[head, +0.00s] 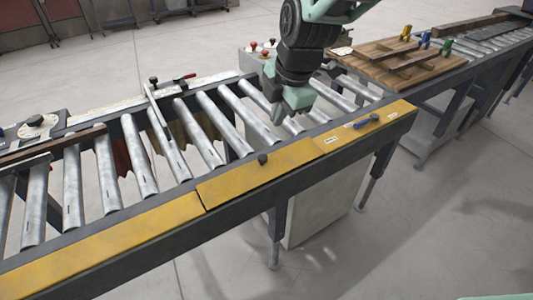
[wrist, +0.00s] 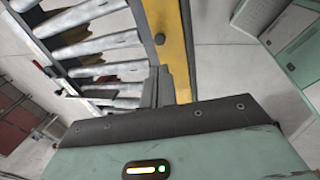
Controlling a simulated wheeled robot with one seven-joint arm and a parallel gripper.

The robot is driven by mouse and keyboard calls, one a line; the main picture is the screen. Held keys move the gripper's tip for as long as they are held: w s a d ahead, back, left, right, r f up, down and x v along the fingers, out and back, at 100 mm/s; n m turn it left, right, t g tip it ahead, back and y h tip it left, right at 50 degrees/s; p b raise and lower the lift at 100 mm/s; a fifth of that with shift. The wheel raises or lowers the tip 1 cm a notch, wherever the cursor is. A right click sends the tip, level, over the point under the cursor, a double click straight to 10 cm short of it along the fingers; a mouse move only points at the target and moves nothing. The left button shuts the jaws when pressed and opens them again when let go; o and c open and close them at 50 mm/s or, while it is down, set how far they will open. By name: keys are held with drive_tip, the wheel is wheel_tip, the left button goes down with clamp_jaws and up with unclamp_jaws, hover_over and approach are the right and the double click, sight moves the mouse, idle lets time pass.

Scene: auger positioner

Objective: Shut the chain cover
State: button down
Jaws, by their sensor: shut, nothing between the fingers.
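The yellow chain cover (head: 235,177) is the middle panel of the yellow strip along the conveyor's near side, with a dark round knob (head: 262,158) on its inner edge. It looks to lie nearly level with the panels beside it; a dark seam shows at its left end. I cannot tell whether it is fully seated. My gripper (head: 277,118) is shut and empty, above the rollers behind the cover and right of the knob. In the wrist view, my shut fingers (wrist: 158,84) point along the yellow cover (wrist: 172,45), with the knob (wrist: 159,39) beyond their tips.
Metal rollers (head: 140,165) lie behind the cover. A fixed yellow panel (head: 110,240) lies to its left. A wooden board with clamps (head: 385,57) rests farther back. Open floor lies in front.

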sight(264, 156)
drive_tip(key=p+x, duration=0.5)
drive_tip(key=x, duration=0.9)
drive_tip(key=shift+d, duration=0.1)
drive_tip(key=shift+w+a+f+b, duration=0.2)
drive_tip(key=shift+w+f+b, duration=0.2)
drive_tip(key=shift+b, duration=0.35)
drive_tip(key=shift+w+a+f+b, duration=0.3)
drive_tip(key=shift+w+f+b, duration=0.05)
drive_tip(key=shift+b, duration=0.6)
drive_tip(key=shift+r, duration=0.1)
